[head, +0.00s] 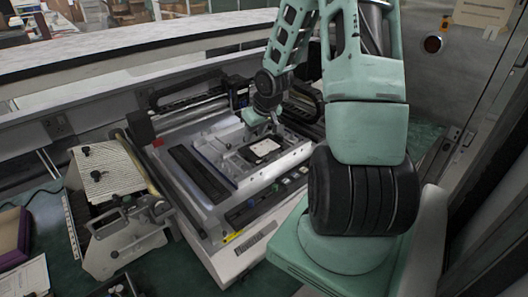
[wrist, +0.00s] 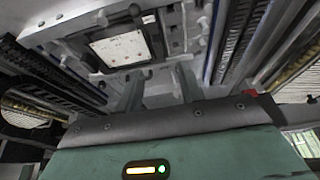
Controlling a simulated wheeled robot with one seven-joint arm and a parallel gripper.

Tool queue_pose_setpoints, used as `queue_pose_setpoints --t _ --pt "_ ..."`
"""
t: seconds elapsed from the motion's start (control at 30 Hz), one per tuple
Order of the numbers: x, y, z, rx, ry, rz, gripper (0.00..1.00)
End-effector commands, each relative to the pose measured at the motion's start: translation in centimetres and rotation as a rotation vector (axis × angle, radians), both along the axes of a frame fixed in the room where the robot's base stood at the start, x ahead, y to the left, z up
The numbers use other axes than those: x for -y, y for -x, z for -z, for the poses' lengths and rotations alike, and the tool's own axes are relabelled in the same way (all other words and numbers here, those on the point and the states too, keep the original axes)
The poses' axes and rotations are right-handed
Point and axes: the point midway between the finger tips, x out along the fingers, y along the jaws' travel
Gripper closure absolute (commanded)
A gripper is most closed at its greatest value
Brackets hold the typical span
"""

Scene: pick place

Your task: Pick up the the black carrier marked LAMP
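A black carrier with a white label (head: 262,149) lies on the light metal stage of a machine in the head view. The lettering on it is too small to read. In the wrist view the black carrier (wrist: 121,47) is at upper left, beyond the fingertips. My gripper (head: 262,124) is above the stage, just behind the carrier in the head view, and partly hidden by its own wrist. In the wrist view my gripper (wrist: 160,80) shows two fingers apart with nothing between them. The gripper appears apart from the carrier.
The machine (head: 207,215) has dark rails and raised blocks around the stage. A smaller metal device (head: 118,205) stands at left on the green bench. A purple box (head: 12,238) and papers (head: 25,278) lie at the far left. A wall (head: 458,85) is close at right.

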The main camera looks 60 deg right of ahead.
Motion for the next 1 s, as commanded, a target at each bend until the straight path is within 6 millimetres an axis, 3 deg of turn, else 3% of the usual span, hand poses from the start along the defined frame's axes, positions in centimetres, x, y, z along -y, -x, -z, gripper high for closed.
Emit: queue_pose_setpoints --t 0.1,0.43,0.7,1.0 --pt "0.1 -0.8 2.0 -0.003 -0.001 -0.004 0.62" --pt "0.4 -1.7 4.1 -0.002 -0.001 -0.001 0.62" --pt "1.0 -3.0 7.2 -0.003 -0.001 -0.001 0.62" --pt "1.2 -3.4 8.2 0.001 0.002 -0.001 0.62"
